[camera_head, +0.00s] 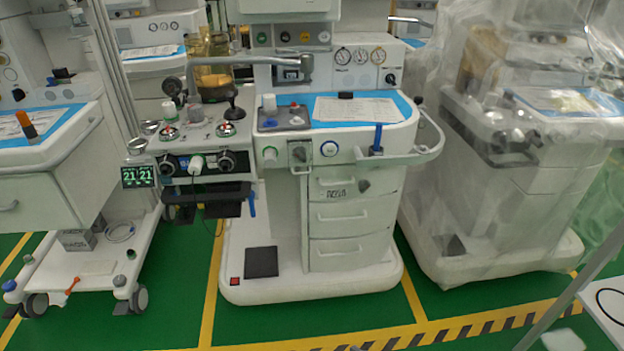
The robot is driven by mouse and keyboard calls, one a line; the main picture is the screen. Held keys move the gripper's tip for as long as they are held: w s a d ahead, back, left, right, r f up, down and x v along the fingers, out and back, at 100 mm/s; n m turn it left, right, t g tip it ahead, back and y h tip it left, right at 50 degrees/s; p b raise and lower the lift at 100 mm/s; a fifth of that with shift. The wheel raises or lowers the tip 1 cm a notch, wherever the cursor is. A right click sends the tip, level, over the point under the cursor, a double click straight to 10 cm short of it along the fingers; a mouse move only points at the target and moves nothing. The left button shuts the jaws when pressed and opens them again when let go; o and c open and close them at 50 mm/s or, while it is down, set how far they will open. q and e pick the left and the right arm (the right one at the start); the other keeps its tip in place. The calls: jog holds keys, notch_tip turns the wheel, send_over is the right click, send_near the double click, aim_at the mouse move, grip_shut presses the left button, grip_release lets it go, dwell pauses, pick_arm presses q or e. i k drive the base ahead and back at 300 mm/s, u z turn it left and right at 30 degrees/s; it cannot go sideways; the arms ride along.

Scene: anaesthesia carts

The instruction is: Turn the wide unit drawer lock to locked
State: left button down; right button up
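The anaesthesia unit (308,287) in the middle has a white body with a stack of three drawers (345,217). The top drawer front carries a dark printed label (336,193). A small dark grey piece (363,186) sits at that drawer's upper right and may be the lock; I cannot tell its turn position at this size. The drawers look closed. A second unit (500,190) at the right is under clear plastic sheeting, which blurs its front. Another unit (50,190) stands partly in view at the left. Neither of my grippers shows in this view.
The middle unit's worktop has a blue mat (408,106) with papers. A curved white rail (428,150) sticks out at its right. Its low base (330,287) juts forward. Green floor (180,290) with yellow lines lies open in front.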

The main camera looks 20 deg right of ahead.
aim_at(364, 185)
jog(key=u, duration=0.05)
jog(key=i, duration=0.9)
jog(key=z, duration=0.5)
jog(key=i, duration=0.6)
jog(key=u, duration=0.05)
